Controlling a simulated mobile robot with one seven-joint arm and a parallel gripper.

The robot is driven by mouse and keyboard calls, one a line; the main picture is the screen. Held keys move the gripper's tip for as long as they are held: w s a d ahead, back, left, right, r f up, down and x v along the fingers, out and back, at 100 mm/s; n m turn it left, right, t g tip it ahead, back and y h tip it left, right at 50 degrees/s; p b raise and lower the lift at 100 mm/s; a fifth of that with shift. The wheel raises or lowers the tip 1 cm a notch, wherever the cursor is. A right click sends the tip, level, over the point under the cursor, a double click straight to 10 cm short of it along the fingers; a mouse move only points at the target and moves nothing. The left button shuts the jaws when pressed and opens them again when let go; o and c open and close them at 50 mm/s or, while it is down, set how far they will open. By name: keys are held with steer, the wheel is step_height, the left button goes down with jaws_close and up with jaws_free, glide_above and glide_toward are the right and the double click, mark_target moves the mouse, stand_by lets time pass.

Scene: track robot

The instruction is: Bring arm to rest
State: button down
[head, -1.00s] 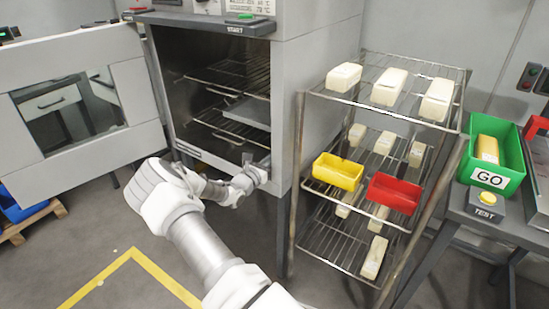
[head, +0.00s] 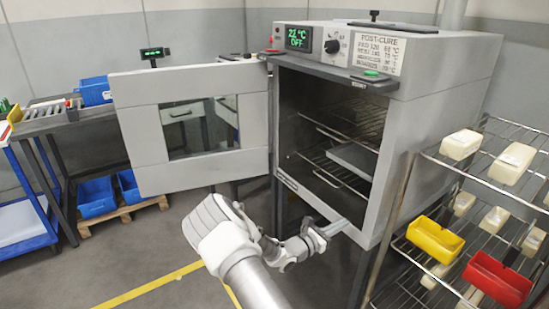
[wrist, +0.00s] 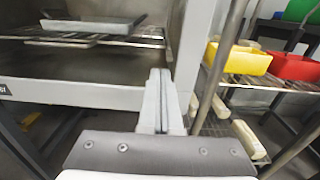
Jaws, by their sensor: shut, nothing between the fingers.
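My arm reaches up from the bottom of the head view. My gripper (head: 338,228) is at the lower front edge of the oven (head: 425,125), near its right corner. In the wrist view my gripper (wrist: 158,82) points at the oven's front sill, its two fingers together with nothing between them. I cannot tell whether the fingertips touch the oven. The oven door (head: 140,130) stands wide open to the left. A grey metal tray (head: 355,158) lies on a rack inside the oven and also shows in the wrist view (wrist: 92,24).
A wire rack (head: 405,215) with yellow (head: 434,239) and red (head: 497,279) bins and several pale blocks stands close on the right. Blue bins (head: 96,197) on a pallet are at the left. The floor in front (head: 165,255) is clear.

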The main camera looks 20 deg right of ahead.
steer(key=shift+r, duration=0.1)
steer(key=s+a+r+m+g+y, duration=0.5)
steer(key=s+r+m+g+y, duration=0.2)
steer(key=s+r+m, duration=0.6)
steer(key=s+a+r+m+t+y, duration=0.45)
steer(key=s+a+r, duration=0.25)
steer(key=s+a, duration=0.3)
steer(key=s+a+r+m+t+y, duration=0.35)
steer(key=s+a+r+y, duration=0.35)
steer(key=a, duration=0.4)
step_height(320, 180, up, 18)
steer(key=g+h+p, duration=0.1)
steer(key=p, duration=1.6)
steer(key=shift+m, duration=0.3)
steer(key=shift+w+a+f, duration=0.1)
steer(key=shift+f, duration=0.05)
